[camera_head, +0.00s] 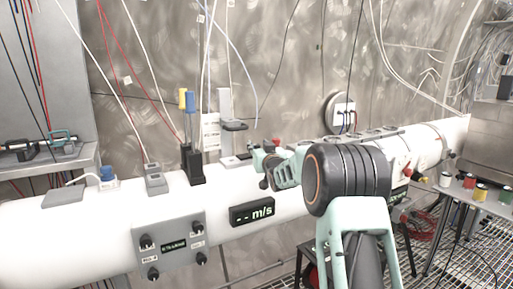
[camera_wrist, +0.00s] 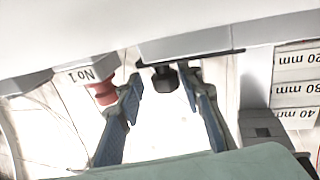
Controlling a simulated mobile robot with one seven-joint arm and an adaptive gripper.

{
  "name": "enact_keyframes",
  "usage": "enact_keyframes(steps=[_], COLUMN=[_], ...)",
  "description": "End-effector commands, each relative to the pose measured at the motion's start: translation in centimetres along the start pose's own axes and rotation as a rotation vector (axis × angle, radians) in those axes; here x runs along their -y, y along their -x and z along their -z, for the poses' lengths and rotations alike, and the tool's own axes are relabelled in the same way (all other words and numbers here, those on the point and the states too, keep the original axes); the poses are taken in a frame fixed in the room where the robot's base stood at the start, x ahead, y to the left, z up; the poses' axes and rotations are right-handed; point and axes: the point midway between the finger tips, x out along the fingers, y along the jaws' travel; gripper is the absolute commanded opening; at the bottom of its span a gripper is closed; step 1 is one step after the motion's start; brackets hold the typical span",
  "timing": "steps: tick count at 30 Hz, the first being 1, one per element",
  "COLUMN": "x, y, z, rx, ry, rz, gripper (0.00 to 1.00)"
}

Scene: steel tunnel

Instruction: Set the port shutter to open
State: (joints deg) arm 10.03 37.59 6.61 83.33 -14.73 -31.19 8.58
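In the wrist view my gripper (camera_wrist: 163,86) is open, with one blue-padded finger on each side of a small black knob (camera_wrist: 166,76). A gap shows on both sides of the knob. The knob sticks out from under a dark-edged plate (camera_wrist: 190,57); I cannot tell for sure whether this is the port shutter or how it is set. In the head view my gripper (camera_head: 264,168) is above the white tube (camera_head: 308,196), partly hidden by my arm. No shutter label is readable.
A red button (camera_wrist: 102,93) on a block marked "No 1" is close beside the left finger. Plates marked in mm (camera_wrist: 297,88) are at the right. The tube also carries a knob panel (camera_head: 170,245), an m/s display (camera_head: 252,212) and black posts (camera_head: 191,160).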

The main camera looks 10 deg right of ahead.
Motion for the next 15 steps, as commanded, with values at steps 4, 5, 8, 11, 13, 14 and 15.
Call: enact_keyframes(steps=[4,5,8,11,13,14,15], x=[0.2,0.2,0.2,0.2,0.2,0.2,0.2], y=[0.0,0.0,0.0,0.3,0.7,1.0,1.4], z=[-0.1,-0.1,-0.1,-0.1,0.0,-0.1,-0.1], rx=[0.001,0.001,0.002,0.002,0.002,0.003,0.002], ry=[-0.001,-0.001,-0.001,-0.001,0.000,0.000,0.000], rz=[0.002,0.002,0.003,0.003,0.003,0.003,0.003], gripper=[0.38,0.38,0.38,0.38,0.38,0.38,0.38])
